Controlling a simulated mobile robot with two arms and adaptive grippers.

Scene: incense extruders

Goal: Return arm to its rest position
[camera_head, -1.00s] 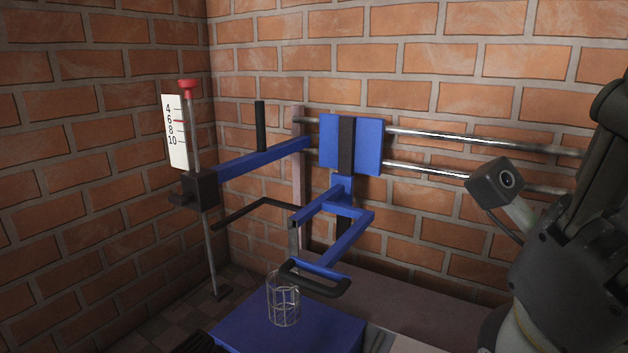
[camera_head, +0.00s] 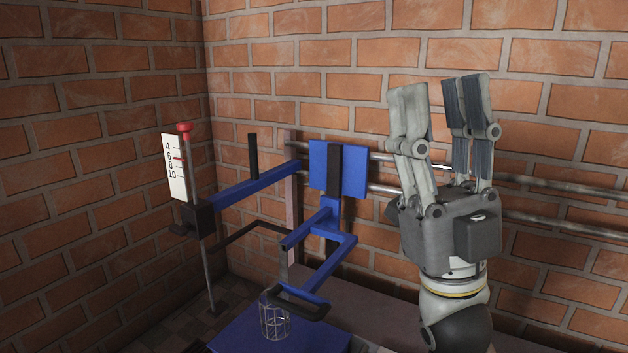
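My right gripper (camera_head: 447,108) stands upright on the right side of the head view, with its fingers pointing up. Its fingers are spread apart with a gap between them, and it holds nothing. It is in front of the metal rails and to the right of the blue sliding carriage (camera_head: 355,172), apart from the blue frame as far as I can see. My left gripper is not in view. The blue swing arm (camera_head: 254,187) with its black upright handle (camera_head: 253,151) reaches from the black block on the left pole toward the pinkish post.
A wire-mesh glass (camera_head: 274,318) stands on the blue platform (camera_head: 240,338) below the black loop handle (camera_head: 300,303). A white scale (camera_head: 173,167) stands by the red-topped rod (camera_head: 184,128). Two metal rails (camera_head: 560,190) run along the brick wall. Brick walls close off the left and back.

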